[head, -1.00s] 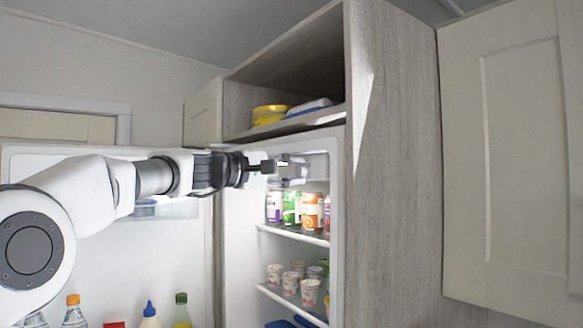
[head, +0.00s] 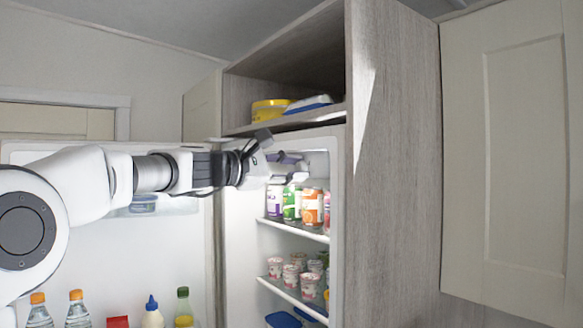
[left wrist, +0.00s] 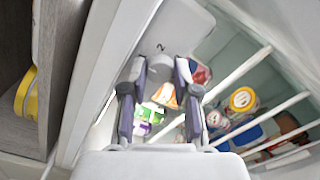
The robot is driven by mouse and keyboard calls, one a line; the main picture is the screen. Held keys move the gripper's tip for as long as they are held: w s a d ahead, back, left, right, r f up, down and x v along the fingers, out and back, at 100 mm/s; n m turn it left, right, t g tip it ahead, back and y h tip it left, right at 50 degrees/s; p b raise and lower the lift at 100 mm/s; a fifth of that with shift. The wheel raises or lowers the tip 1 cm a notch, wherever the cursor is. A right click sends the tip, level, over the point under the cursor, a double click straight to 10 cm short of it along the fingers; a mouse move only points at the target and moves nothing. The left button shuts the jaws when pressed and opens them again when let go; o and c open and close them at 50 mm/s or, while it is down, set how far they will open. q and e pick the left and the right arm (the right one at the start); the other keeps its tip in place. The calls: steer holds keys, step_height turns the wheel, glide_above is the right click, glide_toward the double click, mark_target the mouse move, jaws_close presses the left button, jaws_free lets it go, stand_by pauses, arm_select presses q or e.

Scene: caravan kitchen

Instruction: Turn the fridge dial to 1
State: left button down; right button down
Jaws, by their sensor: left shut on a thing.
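The fridge (head: 242,245) stands open, and my left gripper (head: 291,171) reaches into its upper part, just under the top. In the left wrist view, the fridge dial (left wrist: 160,68) is a pale round knob on a light panel (left wrist: 183,22). A dark mark that looks like a 2 shows on the panel beside the knob. My left gripper (left wrist: 160,75) is shut on the dial, one finger on each side. The dial's pointer cannot be made out, and the head view does not show the dial clearly. My right gripper is out of view.
Cans (head: 312,207) stand on the upper shelf close below the gripper, with yogurt pots (head: 308,286) lower down. The open fridge door with bottles (head: 78,311) is at the left. A shelf above holds a yellow tub (head: 269,110). A wooden side panel (head: 395,190) bounds the right.

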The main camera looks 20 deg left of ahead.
arm_select(q)
steer(key=shift+r, duration=0.2)
steer(key=c, duration=1.2)
jaws_free()
steer(key=o, duration=0.3)
steer(key=shift+o, duration=0.2)
steer(key=shift+w+f, duration=0.1)
steer(key=v, duration=0.7)
steer(key=shift+s+a+f, duration=0.15)
steer(key=shift+s+a, duration=0.05)
steer(key=shift+s, duration=0.1)
